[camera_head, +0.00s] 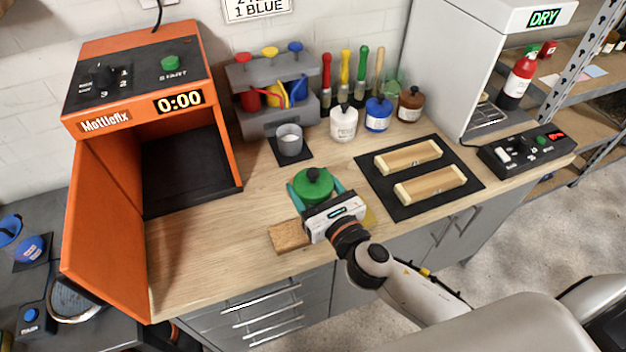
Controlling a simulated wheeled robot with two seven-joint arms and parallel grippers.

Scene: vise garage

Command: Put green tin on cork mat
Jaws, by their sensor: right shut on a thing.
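The green tin (314,178), with a black knob on top, is near the front of the wooden workbench. My right gripper (317,191) reaches in from the lower right and is shut on the tin, with a teal finger on each side. I cannot tell whether the tin touches the bench, as the gripper body hides its lower front. The cork mat (289,237) is a small brown square at the bench's front edge, just in front and to the left of the tin. Its visible top is bare. My left gripper is not in view.
An orange machine (139,85) with its door open stands left. A grey cup (290,139) is behind the tin. A black mat (405,207) with two wooden pieces lies right. Bare bench (205,245) lies left of the cork.

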